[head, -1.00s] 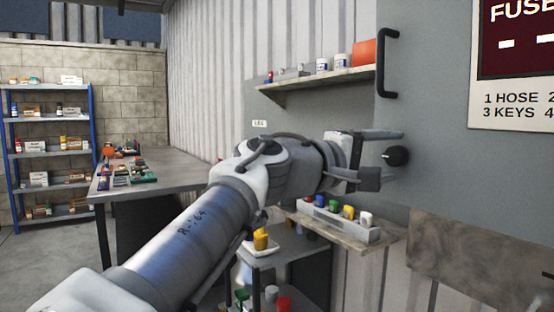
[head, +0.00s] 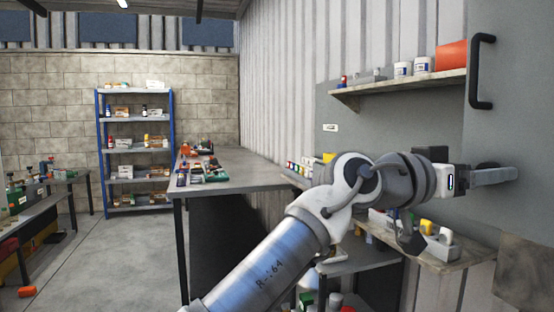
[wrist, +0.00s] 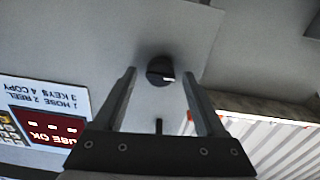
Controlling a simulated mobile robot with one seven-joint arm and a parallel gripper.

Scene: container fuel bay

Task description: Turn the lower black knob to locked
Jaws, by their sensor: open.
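One round black knob (wrist: 160,71) with a pale pointer mark shows on the grey panel (wrist: 110,40) in the wrist view. My gripper (wrist: 160,74) is open and empty. Its two fingers point at the panel, one on each side of the knob in that view, with clear gaps on both sides. I cannot tell how far the fingertips are from the panel. No second knob shows.
A black bar handle (head: 482,70) stands out from the panel above my gripper. A shelf (head: 400,88) with cans and an orange box is at its upper left. A lower ledge (head: 440,258) holds small coloured items. A workbench (head: 240,172) stands further left.

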